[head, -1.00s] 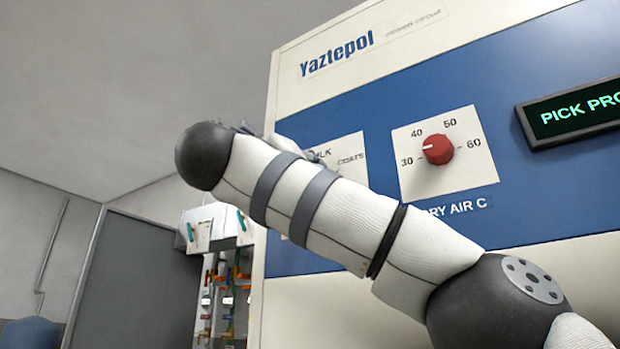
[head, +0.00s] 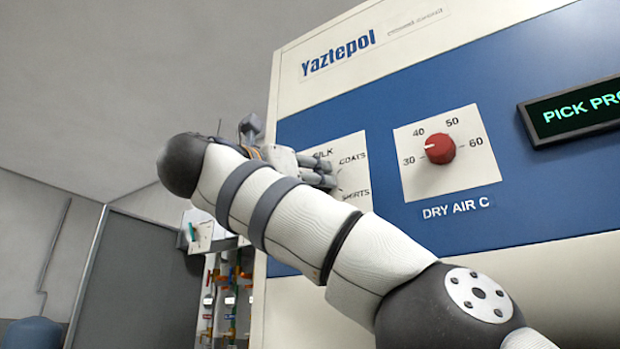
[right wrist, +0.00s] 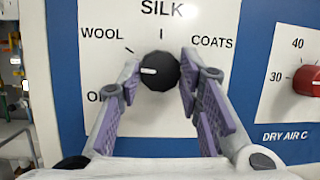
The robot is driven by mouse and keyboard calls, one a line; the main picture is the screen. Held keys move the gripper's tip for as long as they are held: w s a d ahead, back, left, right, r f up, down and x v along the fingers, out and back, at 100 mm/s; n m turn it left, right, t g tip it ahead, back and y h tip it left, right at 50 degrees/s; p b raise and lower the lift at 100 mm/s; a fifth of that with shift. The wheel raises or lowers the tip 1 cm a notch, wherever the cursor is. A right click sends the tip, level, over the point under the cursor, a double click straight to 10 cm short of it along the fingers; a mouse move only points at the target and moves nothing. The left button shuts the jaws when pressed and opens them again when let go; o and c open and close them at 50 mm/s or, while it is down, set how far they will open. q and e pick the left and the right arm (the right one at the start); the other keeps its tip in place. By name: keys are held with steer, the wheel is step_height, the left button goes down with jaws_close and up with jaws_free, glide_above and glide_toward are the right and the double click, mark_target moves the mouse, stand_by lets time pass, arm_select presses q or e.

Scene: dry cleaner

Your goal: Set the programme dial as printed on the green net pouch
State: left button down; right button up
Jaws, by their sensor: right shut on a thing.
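The programme dial is a black knob (right wrist: 158,72) on a white plate (right wrist: 108,18) in the right wrist view. The plate reads WOOL, SILK and COATS, with a partly hidden label starting with O at lower left. The dial's white mark points left, a little below the WOOL direction. My right gripper (right wrist: 159,75) is shut on the dial, one purple pad on each side. In the head view my right gripper (head: 318,172) is at the plate (head: 353,172), where COATS and SHIRTS show, and hides the dial. The green net pouch and my left gripper are not in view.
Further right a dark display (head: 575,112) reads PICK PRO, cut off by the frame. A rack with coloured items (head: 228,290) stands left of the machine.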

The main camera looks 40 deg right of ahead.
steer(key=o, duration=1.2)
steer(key=shift+c, duration=0.2)
steer(key=shift+a, duration=0.15)
steer(key=v, duration=1.2)
